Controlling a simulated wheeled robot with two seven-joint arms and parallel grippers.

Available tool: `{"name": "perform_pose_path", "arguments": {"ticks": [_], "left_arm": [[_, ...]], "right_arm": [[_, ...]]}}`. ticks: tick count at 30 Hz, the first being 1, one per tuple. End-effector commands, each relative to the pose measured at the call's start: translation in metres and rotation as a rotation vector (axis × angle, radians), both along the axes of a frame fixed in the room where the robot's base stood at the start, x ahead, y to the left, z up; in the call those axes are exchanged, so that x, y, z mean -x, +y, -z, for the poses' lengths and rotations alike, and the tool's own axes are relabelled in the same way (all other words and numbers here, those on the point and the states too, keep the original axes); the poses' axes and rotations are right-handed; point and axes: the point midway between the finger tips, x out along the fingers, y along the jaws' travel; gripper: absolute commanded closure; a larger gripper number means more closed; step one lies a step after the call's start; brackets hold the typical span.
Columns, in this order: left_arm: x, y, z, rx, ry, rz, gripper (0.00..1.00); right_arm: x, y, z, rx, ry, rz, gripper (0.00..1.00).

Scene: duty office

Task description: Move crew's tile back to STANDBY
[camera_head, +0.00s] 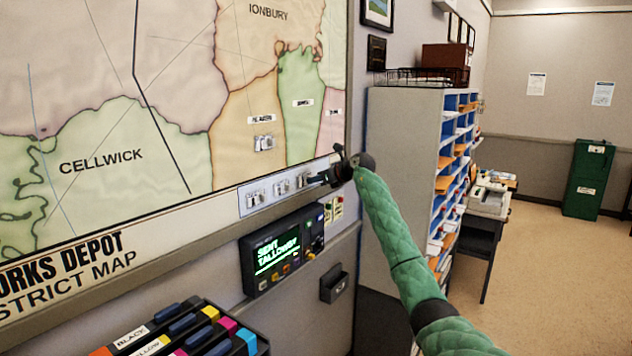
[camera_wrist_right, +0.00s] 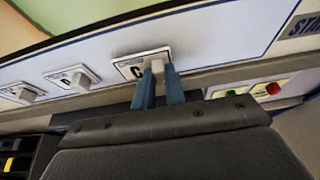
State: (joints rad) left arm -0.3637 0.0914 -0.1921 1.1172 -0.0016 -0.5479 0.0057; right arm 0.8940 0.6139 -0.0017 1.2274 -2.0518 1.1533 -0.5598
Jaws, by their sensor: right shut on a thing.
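My right gripper (camera_head: 328,178) is at the right end of the white strip (camera_head: 243,206) along the map's lower edge. In the right wrist view, the gripper's blue fingers (camera_wrist_right: 158,82) are shut on the grey knob of a white tile lettered C (camera_wrist_right: 126,70). Another tile (camera_head: 264,143) is on the map's tan area. My left gripper is out of view.
Below the strip, a wall console (camera_head: 282,253) shows green text "SENT TALLOWAY". A small dark holder (camera_head: 333,284) hangs beside it. A marker rack (camera_head: 185,335) is at lower left. A pigeonhole cabinet (camera_head: 400,160) stands right of the map. Open floor lies at right.

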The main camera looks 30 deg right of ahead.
Motion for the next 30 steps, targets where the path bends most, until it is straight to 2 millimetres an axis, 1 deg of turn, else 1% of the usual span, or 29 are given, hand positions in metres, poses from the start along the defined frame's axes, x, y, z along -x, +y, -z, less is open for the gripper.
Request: {"name": "perform_pose_path", "arguments": {"ticks": [30], "left_arm": [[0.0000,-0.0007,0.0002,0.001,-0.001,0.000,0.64]], "right_arm": [[-0.0049,0.0019,-0.0007,0.001,0.000,0.000,1.00]]}}
